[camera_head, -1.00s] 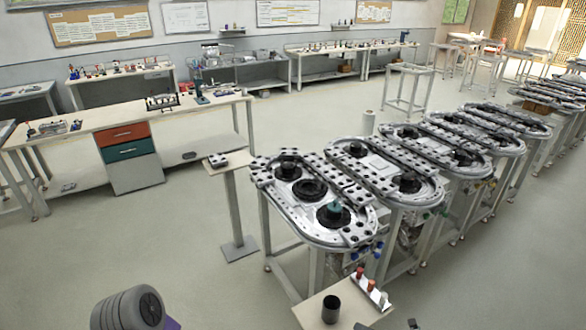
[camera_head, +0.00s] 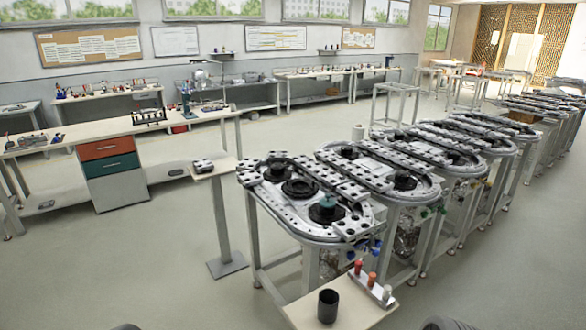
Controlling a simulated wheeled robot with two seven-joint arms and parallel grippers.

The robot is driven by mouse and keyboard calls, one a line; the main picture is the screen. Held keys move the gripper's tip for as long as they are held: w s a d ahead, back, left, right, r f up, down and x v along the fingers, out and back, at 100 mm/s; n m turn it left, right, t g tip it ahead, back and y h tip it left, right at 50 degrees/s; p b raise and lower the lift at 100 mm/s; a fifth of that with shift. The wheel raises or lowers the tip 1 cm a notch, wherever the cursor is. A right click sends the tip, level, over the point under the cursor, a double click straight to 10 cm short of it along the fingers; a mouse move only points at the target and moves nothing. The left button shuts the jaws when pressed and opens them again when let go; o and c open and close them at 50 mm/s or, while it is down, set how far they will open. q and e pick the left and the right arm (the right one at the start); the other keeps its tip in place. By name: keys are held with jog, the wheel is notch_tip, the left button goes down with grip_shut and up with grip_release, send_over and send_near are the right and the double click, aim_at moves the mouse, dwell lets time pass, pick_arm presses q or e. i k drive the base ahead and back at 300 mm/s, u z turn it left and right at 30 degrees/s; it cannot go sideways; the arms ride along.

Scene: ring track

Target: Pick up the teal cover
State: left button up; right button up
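The teal cover (camera_head: 327,202) is a small teal piece on top of a black round base (camera_head: 326,212). It sits at the near right end of the closest ring track (camera_head: 290,226), a grey oval table with raised rails. Dark rounded parts, probably of my arms, barely show at the bottom edge. Neither of my grippers can be seen, and nothing of mine is close to the teal cover.
A small table (camera_head: 300,314) in front holds a black cup (camera_head: 328,306) and a rack of red and white pieces (camera_head: 372,284). A narrow stand (camera_head: 225,215) is left of the track. More ring tracks (camera_head: 400,180) run to the right. The left floor is clear.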

aim_at(327, 201)
jog(key=u, duration=0.4)
jog(key=k, duration=1)
jog(key=u, duration=1)
jog(key=i, duration=2.45)
jog(key=z, duration=1.3)
jog(key=i, duration=1.25)
jog(key=z, duration=1.2)
